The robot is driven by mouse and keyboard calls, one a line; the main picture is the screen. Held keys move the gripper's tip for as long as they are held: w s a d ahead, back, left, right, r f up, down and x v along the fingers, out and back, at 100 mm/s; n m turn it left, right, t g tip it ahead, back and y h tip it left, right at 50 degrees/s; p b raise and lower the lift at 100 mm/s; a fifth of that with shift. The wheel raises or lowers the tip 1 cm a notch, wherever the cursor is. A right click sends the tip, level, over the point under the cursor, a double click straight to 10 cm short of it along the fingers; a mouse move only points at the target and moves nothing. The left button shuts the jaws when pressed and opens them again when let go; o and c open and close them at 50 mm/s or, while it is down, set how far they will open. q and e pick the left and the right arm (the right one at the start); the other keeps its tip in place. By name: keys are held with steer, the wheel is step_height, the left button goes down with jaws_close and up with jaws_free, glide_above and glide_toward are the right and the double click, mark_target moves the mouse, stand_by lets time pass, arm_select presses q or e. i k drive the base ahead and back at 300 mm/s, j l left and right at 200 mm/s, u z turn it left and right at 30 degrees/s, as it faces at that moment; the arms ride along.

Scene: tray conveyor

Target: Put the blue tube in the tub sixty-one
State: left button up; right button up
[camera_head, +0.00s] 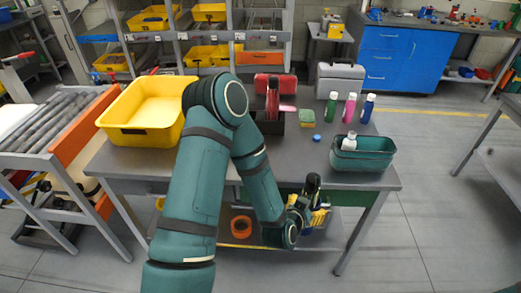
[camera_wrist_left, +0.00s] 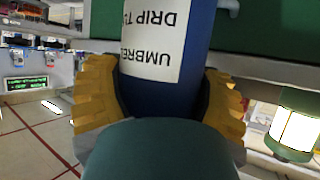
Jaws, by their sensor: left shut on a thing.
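In the left wrist view a blue tube (camera_wrist_left: 160,98) with a white label, whose upside-down text includes "UMBRELLA" and "DRIP TU", is between my yellow finger pads. My left gripper (camera_head: 318,215) is shut on it, in front of the table's front edge in the head view; there the tube is mostly hidden. A teal tub (camera_head: 372,166) stands at the table's right end with a white bottle (camera_head: 349,141) inside. A large yellow tub (camera_head: 118,132) stands at the left end. I cannot read a number on either tub. My right gripper is not in view.
Green (camera_head: 332,104), pink (camera_head: 349,107) and blue (camera_head: 368,108) bottles stand behind the teal tub. A dark open box (camera_head: 269,124), a grey case (camera_head: 340,82) and a small blue cap (camera_head: 317,137) are on the table (camera_head: 290,160). An orange ring (camera_head: 238,227) lies on the lower shelf.

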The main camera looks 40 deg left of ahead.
mark_target(157, 123)
steer(key=k+j, duration=0.15)
steer(key=j, duration=0.25)
steer(key=k+j, duration=0.15)
steer(key=j, duration=0.25)
steer(key=k+j, duration=0.1)
steer(key=j, duration=0.3)
steer(key=k+j, duration=0.15)
steer(key=j, duration=0.3)
steer(key=k+j, duration=0.15)
steer(key=j, duration=0.25)
steer(key=k+j, duration=0.15)
steer(key=j, duration=0.25)
steer(key=k+j, duration=0.15)
steer(key=j, duration=0.25)
steer(key=k+j, duration=0.1)
steer(key=j, duration=0.3)
